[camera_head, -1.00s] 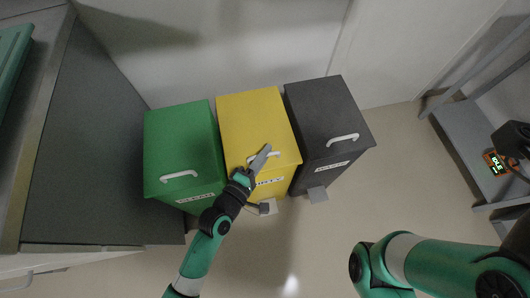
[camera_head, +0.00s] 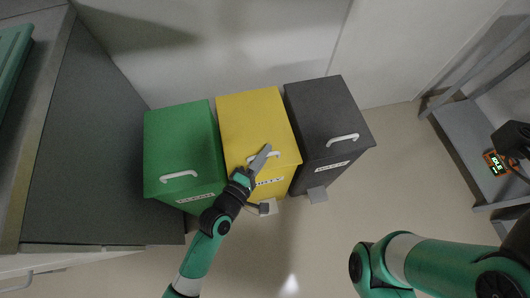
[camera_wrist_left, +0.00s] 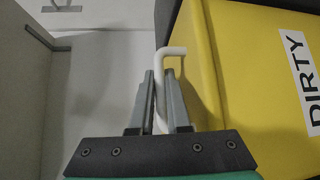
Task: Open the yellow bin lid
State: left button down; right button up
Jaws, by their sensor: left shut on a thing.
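The yellow bin (camera_head: 251,117) stands between the green and dark grey bins, its lid down. A white handle (camera_head: 277,154) sits near the lid's front edge, above a label reading DIRTY. My left gripper (camera_head: 264,152) is at this handle. In the left wrist view, my left gripper (camera_wrist_left: 163,88) is shut on the white handle (camera_wrist_left: 170,53), with one grey finger on each side of it. The yellow bin (camera_wrist_left: 232,70) fills the right of that view. My right arm comes in at the lower right, with its gripper out of sight.
The green bin (camera_head: 181,144) stands close on the left and the dark grey bin (camera_head: 325,115) close on the right, both with lids down. A grey cabinet (camera_head: 105,150) is at the left. A shelf rack (camera_head: 470,140) stands at the right. The floor in front is clear.

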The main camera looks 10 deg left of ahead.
pick_arm(q)
jog(key=w+a+r+n+g+p, duration=0.1)
jog(key=w+r+g+p, duration=0.1)
jog(key=r+p, duration=0.5)
jog(key=w+a+r+n+g+p, duration=0.2)
jog(key=w+r+p, duration=0.3)
jog(key=p, duration=0.9)
jog(key=shift+r, duration=1.55)
jog(key=c, duration=1.2)
grip_release()
jog(key=shift+s, duration=0.1)
